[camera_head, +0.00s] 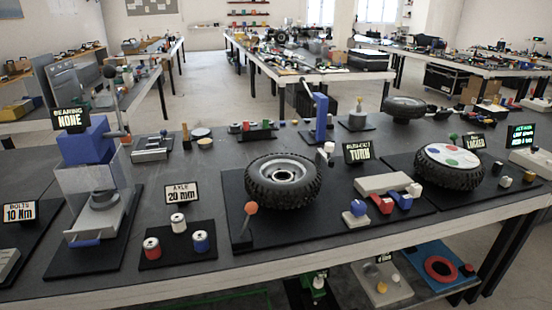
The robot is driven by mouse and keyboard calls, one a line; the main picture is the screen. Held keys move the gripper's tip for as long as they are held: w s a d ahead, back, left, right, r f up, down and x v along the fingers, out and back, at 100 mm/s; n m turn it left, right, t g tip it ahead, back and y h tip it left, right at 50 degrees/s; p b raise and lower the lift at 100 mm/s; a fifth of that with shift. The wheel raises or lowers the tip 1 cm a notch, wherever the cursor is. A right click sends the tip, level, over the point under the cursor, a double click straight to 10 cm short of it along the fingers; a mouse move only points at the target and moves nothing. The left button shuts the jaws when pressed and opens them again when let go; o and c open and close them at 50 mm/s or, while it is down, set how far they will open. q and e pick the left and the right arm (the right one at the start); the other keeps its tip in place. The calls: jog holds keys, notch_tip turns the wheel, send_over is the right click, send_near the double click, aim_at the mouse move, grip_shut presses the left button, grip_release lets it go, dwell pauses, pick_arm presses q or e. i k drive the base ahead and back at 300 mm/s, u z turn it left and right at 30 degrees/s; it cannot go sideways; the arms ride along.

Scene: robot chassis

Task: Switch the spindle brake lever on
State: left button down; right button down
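No part in view is labelled as the spindle brake lever. A short lever with an orange-red ball knob (250,208) stands at the front left of a dark mat, leaning slightly. Beside it, a black-tyred wheel (284,182) with a grey hub lies on the same mat; a spindle under it is hidden. Another lever with a dark ball knob (109,72) rises on the blue-headed bearing press (86,143) at left. Neither of my grippers is in view.
A sign (358,152) stands behind the wheel. An axle sign (182,194) and several spools (178,222) stand left of the lever. A blue post (320,118) rises behind the wheel. A second wheel (450,164) lies at right. Bare tabletop shows along the front edge.

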aim_at(251, 208)
jog(key=k, duration=0.45)
jog(key=z, duration=0.8)
jog(key=i, duration=0.75)
jog(key=u, duration=0.9)
